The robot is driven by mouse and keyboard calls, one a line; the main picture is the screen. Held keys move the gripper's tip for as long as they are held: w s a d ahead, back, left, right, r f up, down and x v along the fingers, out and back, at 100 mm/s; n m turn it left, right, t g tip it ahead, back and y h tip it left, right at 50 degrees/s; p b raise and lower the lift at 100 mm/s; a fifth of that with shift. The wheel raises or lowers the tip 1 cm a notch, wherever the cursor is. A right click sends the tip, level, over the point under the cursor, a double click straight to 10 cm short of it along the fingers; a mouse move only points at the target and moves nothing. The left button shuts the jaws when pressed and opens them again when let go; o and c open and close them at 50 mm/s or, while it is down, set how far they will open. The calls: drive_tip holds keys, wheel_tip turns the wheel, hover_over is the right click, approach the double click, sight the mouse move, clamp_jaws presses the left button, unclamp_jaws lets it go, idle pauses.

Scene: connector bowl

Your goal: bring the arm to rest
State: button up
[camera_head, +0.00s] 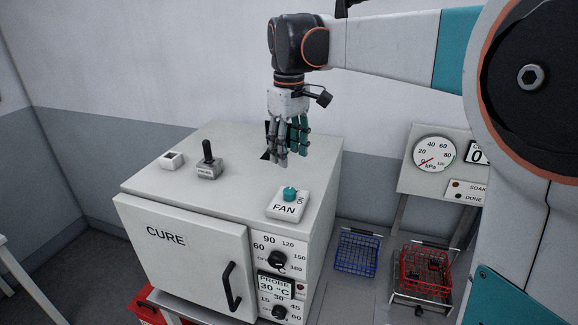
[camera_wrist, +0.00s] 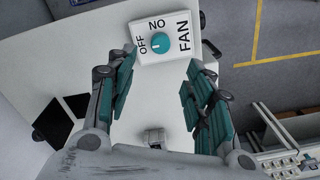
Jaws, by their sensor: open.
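My gripper (camera_head: 287,148) hangs fingers-down from my arm, above the top of the white CURE oven (camera_head: 165,204) and behind the FAN switch (camera_head: 287,204). In the wrist view, my gripper (camera_wrist: 158,95) has its teal-padded fingers spread wide with nothing between them. The FAN switch (camera_wrist: 180,45) shows beyond the fingertips, with a teal knob between its OFF and NO markings. The gripper looks apart from the switch. My arm reaches in from the right of the head view.
A lever box (camera_head: 207,168) and a small white box (camera_head: 171,160) stand on the oven top. A blue basket (camera_head: 357,253) and a red basket (camera_head: 426,272) are to the right. A gauge panel (camera_head: 434,153) stands behind the red basket. The oven door looks shut.

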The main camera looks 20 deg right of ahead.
drive_tip(key=shift+r, duration=0.75)
drive_tip(key=shift+s, duration=0.1)
